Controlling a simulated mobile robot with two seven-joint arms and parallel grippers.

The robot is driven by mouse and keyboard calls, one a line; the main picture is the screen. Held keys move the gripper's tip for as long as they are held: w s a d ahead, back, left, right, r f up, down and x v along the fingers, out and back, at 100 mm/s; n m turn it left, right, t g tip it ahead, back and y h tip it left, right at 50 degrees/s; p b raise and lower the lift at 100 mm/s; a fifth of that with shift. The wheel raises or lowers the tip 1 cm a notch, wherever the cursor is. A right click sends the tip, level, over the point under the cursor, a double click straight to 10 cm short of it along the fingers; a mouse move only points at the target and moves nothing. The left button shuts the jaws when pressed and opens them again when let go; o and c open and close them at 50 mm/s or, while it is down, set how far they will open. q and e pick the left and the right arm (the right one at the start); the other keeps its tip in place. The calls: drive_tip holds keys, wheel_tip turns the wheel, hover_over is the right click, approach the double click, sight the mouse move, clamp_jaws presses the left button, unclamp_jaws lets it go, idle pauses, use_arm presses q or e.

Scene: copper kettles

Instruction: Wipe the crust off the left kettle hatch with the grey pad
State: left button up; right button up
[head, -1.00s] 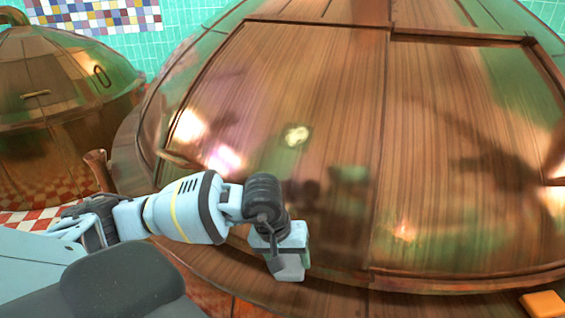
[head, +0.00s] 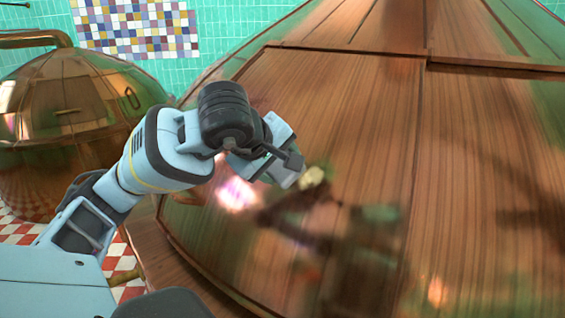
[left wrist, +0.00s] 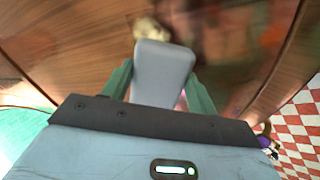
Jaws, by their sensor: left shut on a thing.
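The grey pad (left wrist: 163,72) is held between the green fingers of my left gripper (left wrist: 162,90), which is shut on it. In the head view the pad (head: 287,176) sits at the left edge of the crust, a pale yellowish patch (head: 314,177) on the brown, shiny kettle hatch (head: 335,110). In the left wrist view the crust (left wrist: 152,29) shows just beyond the pad's tip, which partly covers it. I cannot tell whether the pad touches the crust or the hatch. My right gripper is not in view.
A smaller copper kettle (head: 68,125) stands at the left behind my arm. Behind it is a green tiled wall with a multicoloured tile panel (head: 138,28). The red-and-white checked floor (head: 115,262) shows at lower left. The hatch around the crust is otherwise clear.

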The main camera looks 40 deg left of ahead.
sight(299, 180)
use_arm(q)
drive_tip(key=shift+w+f, duration=0.2)
drive_tip(key=shift+f, duration=0.15)
drive_tip(key=b+x, duration=0.1)
drive_tip(key=x, duration=0.2)
drive_tip(key=shift+w+f+b, duration=0.15)
drive_tip(key=shift+b, duration=0.25)
drive_tip(key=shift+b+x, duration=0.3)
drive_tip(key=shift+x, duration=0.6)
drive_tip(key=shift+w+a, duration=0.1)
drive_tip(key=shift+a, duration=0.05)
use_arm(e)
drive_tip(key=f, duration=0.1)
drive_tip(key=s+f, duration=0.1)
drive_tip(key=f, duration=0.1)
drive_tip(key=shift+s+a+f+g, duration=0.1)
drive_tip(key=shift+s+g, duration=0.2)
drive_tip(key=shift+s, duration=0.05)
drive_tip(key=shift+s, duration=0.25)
use_arm(q)
drive_tip(key=shift+b+x, duration=0.35)
drive_tip(key=shift+x, duration=0.6)
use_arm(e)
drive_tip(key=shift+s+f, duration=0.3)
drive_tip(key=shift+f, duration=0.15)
